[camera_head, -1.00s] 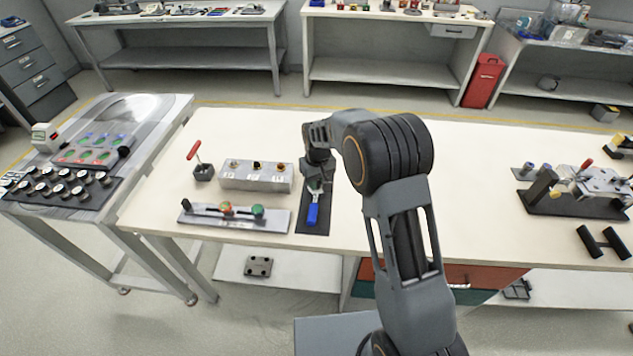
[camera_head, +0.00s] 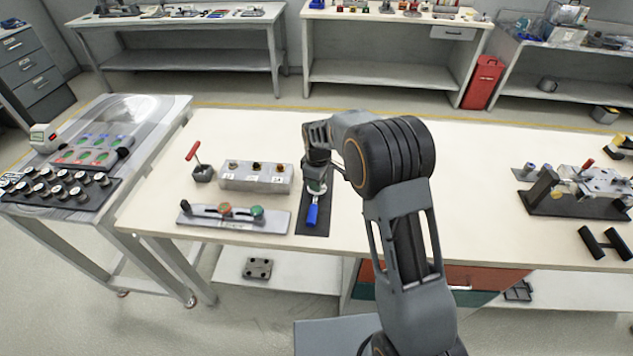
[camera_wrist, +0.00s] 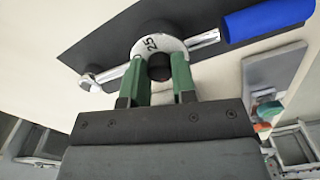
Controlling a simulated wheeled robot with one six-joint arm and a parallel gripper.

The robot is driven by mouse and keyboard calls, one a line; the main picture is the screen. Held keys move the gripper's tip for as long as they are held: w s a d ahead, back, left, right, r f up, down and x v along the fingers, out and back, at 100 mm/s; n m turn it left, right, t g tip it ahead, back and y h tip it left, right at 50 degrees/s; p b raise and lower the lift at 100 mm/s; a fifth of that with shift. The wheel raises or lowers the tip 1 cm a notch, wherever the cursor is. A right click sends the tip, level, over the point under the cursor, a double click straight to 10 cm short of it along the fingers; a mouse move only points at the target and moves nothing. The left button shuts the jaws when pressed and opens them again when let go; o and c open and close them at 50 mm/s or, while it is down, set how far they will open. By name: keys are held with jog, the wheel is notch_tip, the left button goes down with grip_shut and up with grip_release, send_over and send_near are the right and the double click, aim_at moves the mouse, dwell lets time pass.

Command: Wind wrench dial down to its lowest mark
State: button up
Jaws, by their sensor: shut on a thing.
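The wrench lies on a dark mat (camera_head: 304,226) on the white table, its blue handle (camera_head: 312,215) toward the front edge; the handle also shows in the wrist view (camera_wrist: 268,19). Its round white dial (camera_wrist: 148,45) carries the number 25 and has a black knob (camera_wrist: 160,68) at its middle. My gripper (camera_wrist: 160,80) has green fingers on either side of the black knob and is shut on it. In the head view my gripper (camera_head: 316,184) is over the mat and partly hides the wrench. The other dial marks are hidden or too small to read.
Left of the mat are a metal block with several fittings (camera_head: 256,178), a plate with coloured knobs (camera_head: 234,217) and a red-handled tool (camera_head: 200,164). A clamp fixture (camera_head: 580,195) stands far right.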

dwell(0.4)
jog(key=o, duration=0.9)
notch_tip(320, 180, up, 14)
jog(key=shift+f, duration=0.1)
dwell(0.3)
dwell(0.4)
